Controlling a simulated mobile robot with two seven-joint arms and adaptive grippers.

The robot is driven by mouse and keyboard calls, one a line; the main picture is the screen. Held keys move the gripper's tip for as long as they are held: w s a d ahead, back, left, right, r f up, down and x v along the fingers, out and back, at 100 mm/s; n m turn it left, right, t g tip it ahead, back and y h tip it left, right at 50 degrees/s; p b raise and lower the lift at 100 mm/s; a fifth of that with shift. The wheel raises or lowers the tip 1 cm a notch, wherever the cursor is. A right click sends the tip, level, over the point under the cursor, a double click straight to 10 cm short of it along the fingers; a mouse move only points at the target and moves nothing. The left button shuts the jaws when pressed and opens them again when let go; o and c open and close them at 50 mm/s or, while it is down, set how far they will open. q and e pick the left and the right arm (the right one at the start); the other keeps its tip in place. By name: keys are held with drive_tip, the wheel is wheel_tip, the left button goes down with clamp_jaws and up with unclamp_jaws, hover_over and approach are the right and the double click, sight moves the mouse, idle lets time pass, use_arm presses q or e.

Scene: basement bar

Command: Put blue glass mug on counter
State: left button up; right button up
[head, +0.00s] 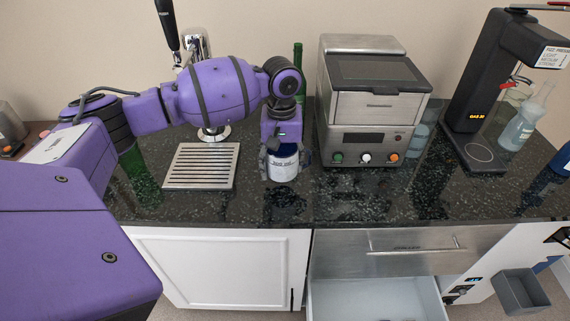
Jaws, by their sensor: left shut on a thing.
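A mug (283,168) with a dark blue rim and a pale, lettered side is upright at the middle of the dark speckled counter (345,207). My left gripper (284,155) comes down over it from above and is shut on it, with fingers at its sides. The gripper hides part of the mug's top. A dark reflection lies on the counter just below the mug; I cannot tell whether its base touches the surface or hangs slightly above it. My right gripper is not in view.
A metal drip tray (202,166) lies left of the mug, and a steel countertop machine (372,105) stands close on its right. A green bottle (298,62) is behind. A black dispenser (488,90) stands far right. Below, a drawer (375,300) is open. The front counter strip is clear.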

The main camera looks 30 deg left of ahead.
use_arm(q)
drive_tip(key=shift+w+a+f, duration=0.25)
drive_tip(key=shift+a+f, duration=0.05)
drive_tip(key=shift+f, duration=0.1)
drive_tip(key=f, duration=0.3)
drive_tip(key=shift+w+a+f, duration=0.25)
drive_tip(key=shift+f, duration=0.15)
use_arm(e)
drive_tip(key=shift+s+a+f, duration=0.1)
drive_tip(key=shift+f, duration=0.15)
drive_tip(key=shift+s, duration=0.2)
use_arm(q)
drive_tip(key=o, duration=1.3)
drive_tip(key=shift+f, duration=0.15)
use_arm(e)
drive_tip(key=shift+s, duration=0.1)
use_arm(q)
drive_tip(key=shift+o, duration=0.2)
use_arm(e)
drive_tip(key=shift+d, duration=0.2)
